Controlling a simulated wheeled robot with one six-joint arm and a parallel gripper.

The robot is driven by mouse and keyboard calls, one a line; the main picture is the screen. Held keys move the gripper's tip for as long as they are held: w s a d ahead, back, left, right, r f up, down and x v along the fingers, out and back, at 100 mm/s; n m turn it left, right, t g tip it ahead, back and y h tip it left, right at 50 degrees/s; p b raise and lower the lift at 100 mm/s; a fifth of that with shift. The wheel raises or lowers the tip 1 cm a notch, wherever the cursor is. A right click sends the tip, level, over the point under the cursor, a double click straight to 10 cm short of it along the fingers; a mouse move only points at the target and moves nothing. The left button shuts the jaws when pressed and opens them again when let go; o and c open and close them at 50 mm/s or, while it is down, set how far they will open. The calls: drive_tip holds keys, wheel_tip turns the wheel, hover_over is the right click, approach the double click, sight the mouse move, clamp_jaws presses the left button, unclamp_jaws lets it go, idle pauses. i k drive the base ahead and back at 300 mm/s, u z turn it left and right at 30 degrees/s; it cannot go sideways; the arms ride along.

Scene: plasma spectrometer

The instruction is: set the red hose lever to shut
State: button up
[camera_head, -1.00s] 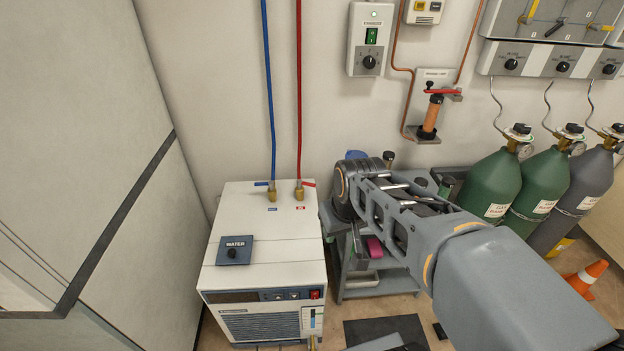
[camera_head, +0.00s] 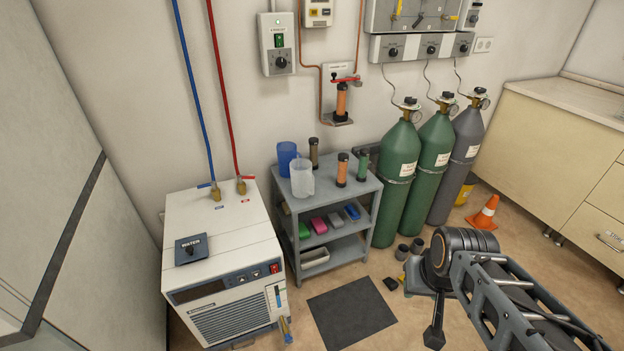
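The red hose (camera_head: 220,90) comes down the wall to a brass valve (camera_head: 241,187) on top of the white chiller (camera_head: 215,215). Its small red lever (camera_head: 249,177) points to the right, crosswise to the hose. The blue hose (camera_head: 192,90) ends in a similar valve to its left, with a blue lever (camera_head: 205,185) pointing left. My arm is at the lower right, far from the valves. A dark part at its end, possibly my gripper (camera_head: 434,330), hangs over the floor; its fingers cannot be made out. Nothing touches the red lever.
A grey cart (camera_head: 330,196) with jugs and cylindrical bottles stands right of the chiller. Gas cylinders (camera_head: 398,185), an orange cone (camera_head: 485,212) and a cabinet (camera_head: 560,130) stand farther right. A dark mat (camera_head: 352,310) lies on clear floor before the cart.

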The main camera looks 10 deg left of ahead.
sight(240, 177)
drive_tip(key=z, duration=2.3)
drive_tip(key=i, duration=0.15)
drive_tip(key=u, duration=1.75)
drive_tip(key=i, duration=1.05)
drive_tip(key=u, duration=1.35)
drive_tip(key=i, duration=0.85)
drive_tip(key=u, duration=0.95)
